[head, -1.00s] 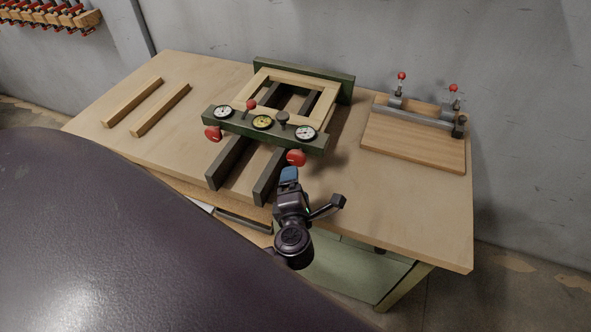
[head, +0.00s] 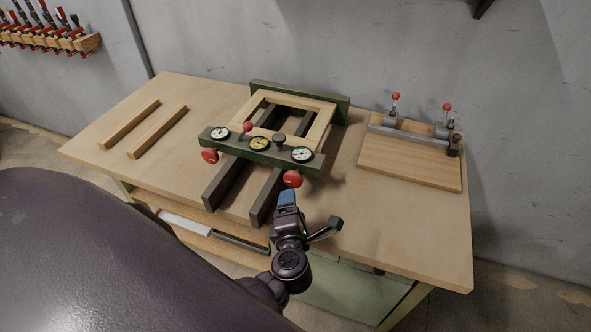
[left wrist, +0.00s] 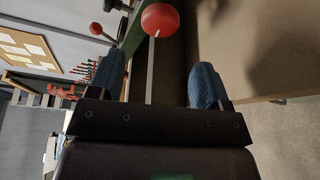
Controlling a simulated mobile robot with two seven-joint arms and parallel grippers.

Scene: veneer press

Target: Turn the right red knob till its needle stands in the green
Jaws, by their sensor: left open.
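The right red knob (head: 292,179) sticks out of the front of the green press beam (head: 232,146), below the right white dial (head: 302,154). The dial has some green on its face; its needle is too small to read. My left gripper (head: 287,198) is just in front of this knob. In the left wrist view its two blue fingers are open (left wrist: 157,85), and the red knob (left wrist: 160,19) shows ahead of the gap between them, apart from both fingers. The left red knob (head: 210,155) is at the beam's other end. My right gripper is not in view.
A yellow dial (head: 260,143) and a left white dial (head: 219,133) sit on the beam. A wooden frame (head: 320,128) lies behind it. Two wood strips (head: 156,132) lie at left, and a board with clamps (head: 410,165) at right. The bench (head: 400,235) is clear at front right.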

